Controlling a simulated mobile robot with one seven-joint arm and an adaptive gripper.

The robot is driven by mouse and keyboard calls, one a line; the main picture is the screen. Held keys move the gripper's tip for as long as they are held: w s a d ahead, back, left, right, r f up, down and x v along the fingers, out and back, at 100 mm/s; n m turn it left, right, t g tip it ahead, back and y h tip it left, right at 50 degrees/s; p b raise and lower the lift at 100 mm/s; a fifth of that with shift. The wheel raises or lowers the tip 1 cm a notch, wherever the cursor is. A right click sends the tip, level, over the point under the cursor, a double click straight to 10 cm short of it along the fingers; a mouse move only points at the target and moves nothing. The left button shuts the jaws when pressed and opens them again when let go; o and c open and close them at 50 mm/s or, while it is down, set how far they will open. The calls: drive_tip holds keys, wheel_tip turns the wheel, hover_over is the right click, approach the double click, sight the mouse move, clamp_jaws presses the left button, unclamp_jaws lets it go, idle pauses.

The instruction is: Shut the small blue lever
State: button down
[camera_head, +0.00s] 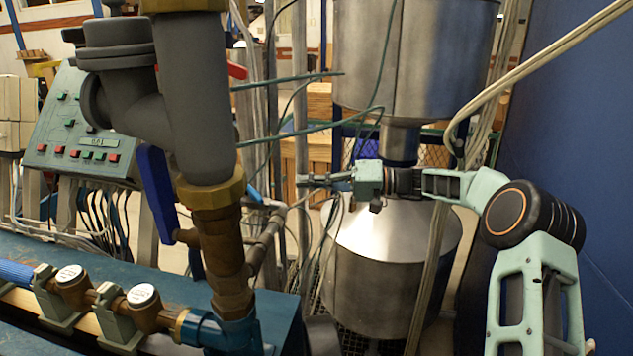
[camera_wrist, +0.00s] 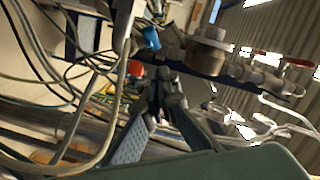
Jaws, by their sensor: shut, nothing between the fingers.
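The small blue lever (camera_head: 254,194) shows in the head view on a thin pipe behind the thick brown riser, left of my gripper. A blue piece (camera_wrist: 151,38) near the top middle of the wrist view may be the same lever; I cannot be sure. My gripper (camera_head: 303,181) reaches in from the right, pointing left, in front of the metal tanks. Its fingers are shut and empty, and a gap separates them from the lever in the head view. The fingertips (camera_wrist: 162,85) also show in the wrist view, below the blue piece.
A large blue lever (camera_head: 155,190) hangs by the thick grey valve and brown riser (camera_head: 218,250). Steel tanks (camera_head: 390,260) stand behind my arm. Green hoses (camera_head: 310,133) cross near my gripper. A red handle (camera_head: 237,70) sits higher. A blue wall (camera_head: 575,130) bounds the right.

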sight(262, 198)
drive_tip(key=a, duration=0.4)
drive_tip(key=shift+a+p, duration=0.1)
drive_tip(key=shift+p, duration=0.2)
drive_tip(key=shift+s+a+f, duration=0.35)
drive_tip(key=shift+s+a, duration=0.05)
drive_tip(key=shift+a, duration=0.2)
drive_tip(key=shift+s+a+f, duration=0.3)
drive_tip(key=shift+s+a, duration=0.05)
drive_tip(key=shift+a, duration=0.25)
drive_tip(key=shift+s+a+f+p, duration=0.3)
drive_tip(key=shift+s+a+f, duration=0.05)
drive_tip(key=shift+a, duration=0.15)
drive_tip(key=shift+f+b, duration=0.15)
drive_tip(key=shift+b, duration=0.25)
drive_tip(key=b, duration=0.2)
drive_tip(key=s+b, duration=0.1)
drive_tip(key=b, duration=0.1)
drive_tip(key=shift+s+f, duration=0.1)
drive_tip(key=shift+f, duration=0.15)
drive_tip(key=shift+r, duration=0.1)
